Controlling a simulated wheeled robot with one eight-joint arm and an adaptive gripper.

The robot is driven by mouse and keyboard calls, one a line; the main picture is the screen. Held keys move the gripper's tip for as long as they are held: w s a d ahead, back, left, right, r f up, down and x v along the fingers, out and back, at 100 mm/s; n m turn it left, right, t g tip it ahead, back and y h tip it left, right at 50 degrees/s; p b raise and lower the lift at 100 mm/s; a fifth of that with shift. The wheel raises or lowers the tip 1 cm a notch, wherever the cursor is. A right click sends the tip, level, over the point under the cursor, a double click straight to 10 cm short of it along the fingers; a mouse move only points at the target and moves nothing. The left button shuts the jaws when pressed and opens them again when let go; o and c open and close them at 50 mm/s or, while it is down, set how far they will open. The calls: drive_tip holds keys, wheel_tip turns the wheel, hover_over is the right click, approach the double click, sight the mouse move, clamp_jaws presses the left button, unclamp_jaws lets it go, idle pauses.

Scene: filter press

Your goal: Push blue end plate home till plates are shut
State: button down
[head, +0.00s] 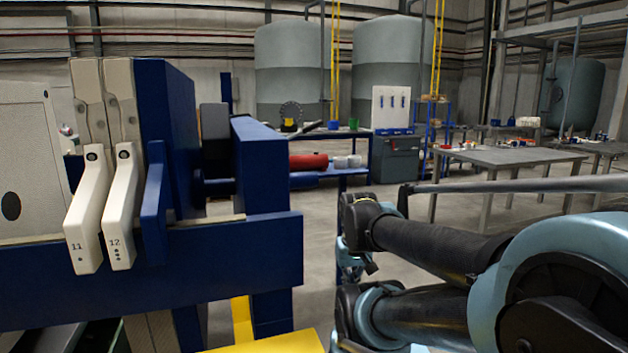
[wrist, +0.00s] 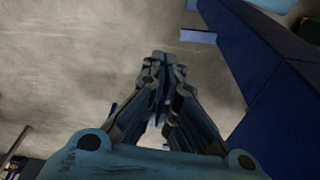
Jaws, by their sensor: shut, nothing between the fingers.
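The blue end plate (head: 180,115) stands upright at the left in the head view, with a blue handle (head: 153,205) on its near side. Cream plates numbered 12 (head: 122,210) and 11 (head: 88,215) stand close against its left side. Further left, the pale face of another plate (head: 22,150), with a dark oval hole, is exposed across a gap. My gripper (wrist: 160,62) is shut and empty over bare floor in the wrist view, left of blue steelwork. I cannot make out its fingertips in the head view; it appears clear of the end plate.
The blue press frame has a side rail (head: 225,262) and an upright end (head: 265,165) right of the end plate. Blue steelwork (wrist: 265,75) fills the wrist view's right side. A yellow step (head: 275,342) sits below. Grey tables (head: 505,158) stand far right.

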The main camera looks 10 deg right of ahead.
drive_tip(key=shift+d, duration=0.1)
drive_tip(key=w+a+r+m+t+y, duration=0.1)
drive_tip(key=w+a+r+y, duration=0.2)
drive_tip(key=w, duration=0.5)
drive_tip(key=w+r+m+y, duration=0.2)
drive_tip(key=w+r+y, duration=0.1)
drive_tip(key=w+r, duration=0.35)
drive_tip(key=w+a+r+m+t+y, duration=0.1)
drive_tip(key=w+a+r+y, duration=0.2)
drive_tip(key=w, duration=0.6)
drive_tip(key=w+d+r+m+t+y, duration=0.2)
drive_tip(key=w+d+t+y, duration=0.1)
drive_tip(key=w+d, duration=0.6)
drive_tip(key=w+d+r+m+t+y, duration=0.1)
drive_tip(key=w+d+r+t+y, duration=0.2)
drive_tip(key=w+d, duration=0.65)
drive_tip(key=w+a, duration=0.4)
drive_tip(key=a, duration=0.7)
drive_tip(key=shift+a, duration=0.4)
drive_tip(key=shift+w+f, duration=0.1)
